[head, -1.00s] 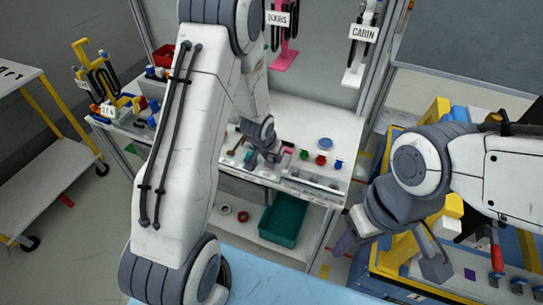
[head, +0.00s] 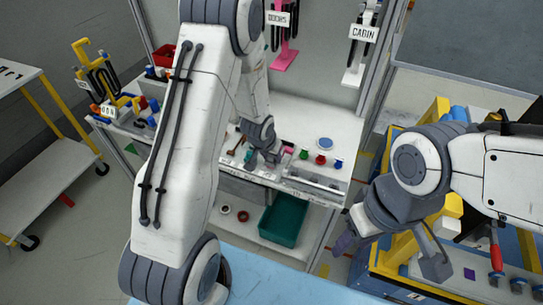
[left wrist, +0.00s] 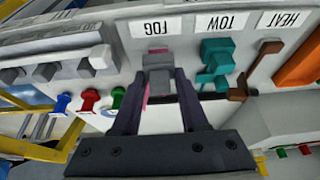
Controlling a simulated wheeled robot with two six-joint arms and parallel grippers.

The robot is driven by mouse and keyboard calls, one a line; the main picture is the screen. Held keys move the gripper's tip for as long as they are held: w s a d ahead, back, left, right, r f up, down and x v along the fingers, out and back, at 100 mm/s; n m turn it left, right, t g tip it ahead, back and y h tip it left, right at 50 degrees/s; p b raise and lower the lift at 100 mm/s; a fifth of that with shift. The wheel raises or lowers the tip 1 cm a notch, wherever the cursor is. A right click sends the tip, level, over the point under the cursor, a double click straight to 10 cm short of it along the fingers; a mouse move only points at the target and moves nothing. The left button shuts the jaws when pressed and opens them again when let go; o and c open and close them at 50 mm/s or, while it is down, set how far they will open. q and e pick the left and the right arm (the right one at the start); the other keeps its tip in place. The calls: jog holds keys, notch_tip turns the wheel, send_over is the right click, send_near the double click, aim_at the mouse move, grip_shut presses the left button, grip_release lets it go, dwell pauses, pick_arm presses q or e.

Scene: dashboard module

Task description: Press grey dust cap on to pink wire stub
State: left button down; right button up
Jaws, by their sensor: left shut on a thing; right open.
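In the left wrist view my left gripper (left wrist: 158,82) points at the grey panel under the upside-down FOG label. It is shut on a small grey block, the dust cap (left wrist: 159,62). Slivers of the pink wire stub (left wrist: 148,97) show beside the cap and the left finger. The cap hides most of the stub, so I cannot tell how far it sits on it. In the head view the left gripper (head: 266,155) is at the workbench, small and partly behind my arm. My right gripper (head: 392,250) is open and empty, away from the bench.
A teal stub (left wrist: 215,62) and a brown stub (left wrist: 252,68) stand close beside the cap. More grey blocks (left wrist: 43,72) sit along the panel. Green, red (left wrist: 89,99) and blue knobs stand on the bench. A green bin (head: 284,220) is on the shelf below.

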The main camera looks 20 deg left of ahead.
pick_arm(q)
jog(key=shift+f+b, duration=0.75)
jog(key=shift+f, duration=0.15)
jog(key=shift+c, duration=1.8)
grip_release()
jog(key=shift+r, duration=0.1)
jog(key=p+v, duration=0.4)
jog(key=v, duration=0.6)
jog(key=shift+r, duration=0.2)
jog(key=shift+s, duration=0.15)
